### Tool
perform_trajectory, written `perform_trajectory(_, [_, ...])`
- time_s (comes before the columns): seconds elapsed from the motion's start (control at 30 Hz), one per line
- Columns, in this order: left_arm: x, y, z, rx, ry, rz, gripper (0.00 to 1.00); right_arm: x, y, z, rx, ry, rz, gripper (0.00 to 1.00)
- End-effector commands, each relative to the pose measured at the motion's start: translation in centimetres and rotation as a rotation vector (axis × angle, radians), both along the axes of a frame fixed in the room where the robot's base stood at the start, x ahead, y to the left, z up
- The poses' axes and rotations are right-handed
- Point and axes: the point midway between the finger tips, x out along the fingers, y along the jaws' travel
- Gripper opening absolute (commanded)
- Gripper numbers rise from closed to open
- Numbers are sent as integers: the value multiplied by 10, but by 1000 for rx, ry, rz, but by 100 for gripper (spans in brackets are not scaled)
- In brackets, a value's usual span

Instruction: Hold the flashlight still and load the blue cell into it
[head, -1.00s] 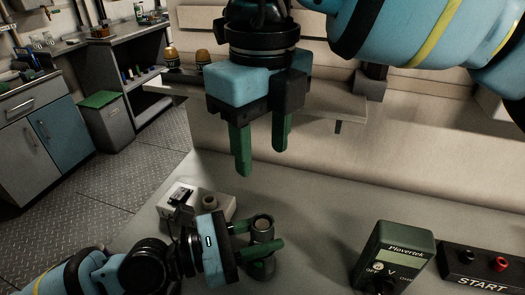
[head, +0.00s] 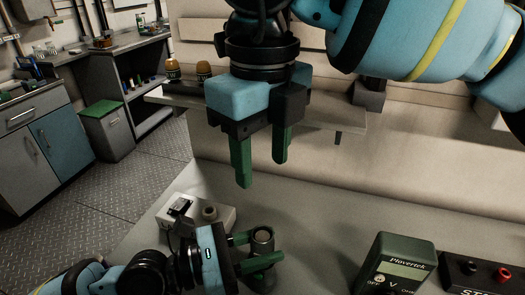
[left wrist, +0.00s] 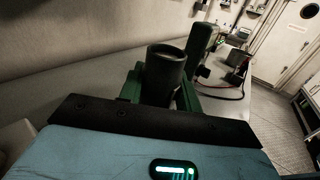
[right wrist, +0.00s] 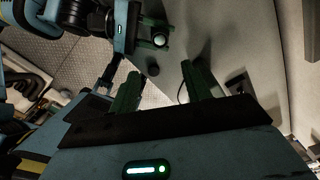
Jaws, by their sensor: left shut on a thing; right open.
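The flashlight body (head: 263,238) is a dark grey open-ended tube, standing upright over the table. My left gripper (head: 263,252) is shut on it, with green fingers on both sides. The tube also fills the middle of the left wrist view (left wrist: 166,72). In the right wrist view its round end (right wrist: 160,40) shows between the left fingers. My right gripper (head: 262,174) hangs above and behind the flashlight, pointing down, its fingers apart with nothing between them. I cannot make out the blue cell in any view.
A green multimeter (head: 398,262) and a black box with terminals (head: 480,272) stand at the right. The table between flashlight and multimeter is clear.

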Motion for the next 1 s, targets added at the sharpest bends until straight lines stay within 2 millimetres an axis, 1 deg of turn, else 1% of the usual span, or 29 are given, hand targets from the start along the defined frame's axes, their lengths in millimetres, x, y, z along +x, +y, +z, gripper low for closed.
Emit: perform_trajectory(1.0, [0,0,0,1,-1,0,1,0,0,68,1,-2,-2,48])
